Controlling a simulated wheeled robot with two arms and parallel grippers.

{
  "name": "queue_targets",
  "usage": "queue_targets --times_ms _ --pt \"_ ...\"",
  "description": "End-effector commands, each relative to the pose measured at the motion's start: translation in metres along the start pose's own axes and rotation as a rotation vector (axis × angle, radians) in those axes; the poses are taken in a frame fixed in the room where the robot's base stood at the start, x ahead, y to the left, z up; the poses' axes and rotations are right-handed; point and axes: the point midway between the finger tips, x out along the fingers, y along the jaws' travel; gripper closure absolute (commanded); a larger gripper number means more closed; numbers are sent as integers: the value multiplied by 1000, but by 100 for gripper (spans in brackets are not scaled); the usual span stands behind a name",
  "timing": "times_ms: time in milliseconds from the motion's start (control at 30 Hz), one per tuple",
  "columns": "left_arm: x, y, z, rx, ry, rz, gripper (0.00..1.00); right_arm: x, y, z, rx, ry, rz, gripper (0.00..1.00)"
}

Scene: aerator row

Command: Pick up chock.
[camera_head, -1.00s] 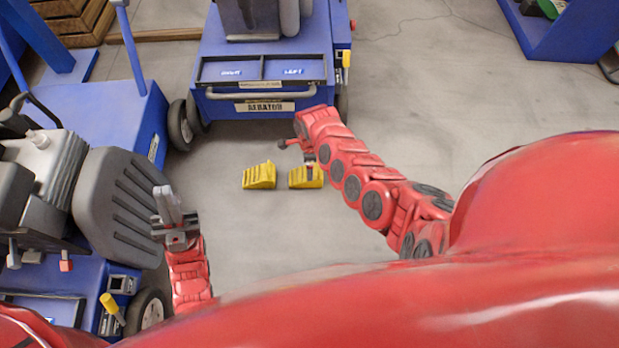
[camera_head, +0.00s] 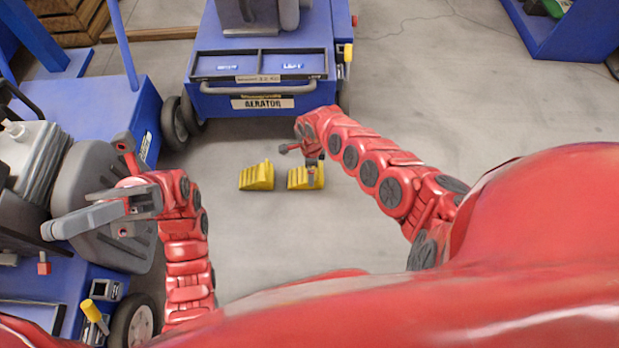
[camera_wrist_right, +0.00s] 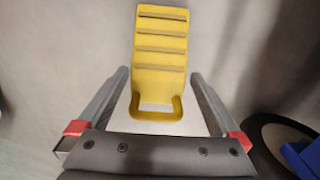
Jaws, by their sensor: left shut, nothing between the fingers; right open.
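Two yellow ridged wedge chocks stand side by side on the floor in front of the aerator: a left chock (camera_head: 257,176) and a right chock (camera_head: 299,179). My right gripper (camera_head: 313,168) is over the right chock and partly covers it in the head view. In the right wrist view a yellow chock (camera_wrist_right: 160,50) with a loop handle lies ahead, its handle end between the spread, open fingers (camera_wrist_right: 159,78). I see no clear contact. My left gripper (camera_head: 60,226) is shut and empty at the left, in front of the grey machine.
The blue aerator (camera_head: 263,103) with a tray and handle stands just behind the chocks. A blue wheeled machine (camera_head: 100,120) fills the left side, close to my left arm. A dark wheel (camera_wrist_right: 268,135) shows at the wrist view's lower right. Floor right of the chocks is clear.

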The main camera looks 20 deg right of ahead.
Motion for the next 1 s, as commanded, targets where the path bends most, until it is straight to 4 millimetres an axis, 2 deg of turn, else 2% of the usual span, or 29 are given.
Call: queue_targets --times_ms 200,500,1000 --pt "22 -11 -17 -20 153 -83 100 6 2 -2 -1 4 4 0" --pt "25 -13 -19 -22 168 -92 100 5 2 -2 -1 3 4 2" --pt "24 -13 -18 -22 166 -90 100 5 2 -1 -1 3 4 92"
